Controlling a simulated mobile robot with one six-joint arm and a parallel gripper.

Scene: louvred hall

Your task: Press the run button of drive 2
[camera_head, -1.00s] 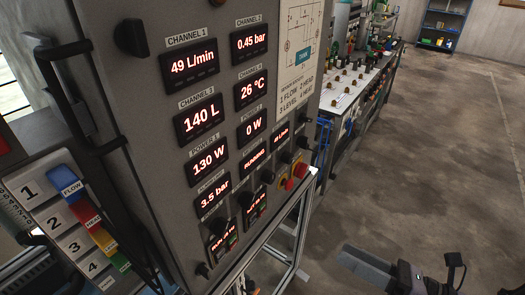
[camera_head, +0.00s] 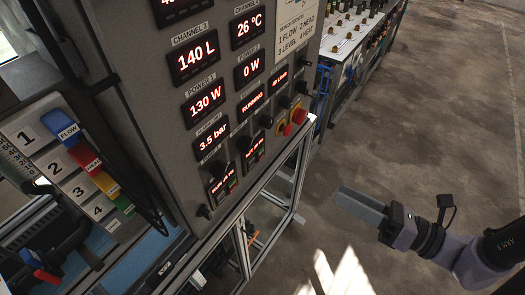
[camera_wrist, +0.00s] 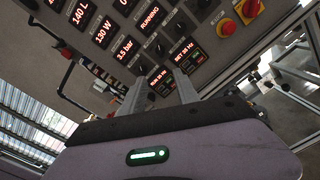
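Two small drive units with lit displays sit low on the grey control panel, one at left (camera_head: 223,186) and one at right (camera_head: 253,153). Their labels and buttons are too small to read, so I cannot tell which is drive 2. In the wrist view, the left unit (camera_wrist: 161,81) shows between the finger ends and the right unit (camera_wrist: 187,56) shows above the right finger. My gripper (camera_wrist: 162,88) is open and empty, its fingers apart. In the head view my gripper (camera_head: 352,200) is right of the panel, over the floor, clear of it.
A metal frame (camera_head: 268,205) carries the panel. A numbered coloured board (camera_head: 75,165) stands at left. A bench (camera_head: 350,45) stands behind. The floor at right is free.

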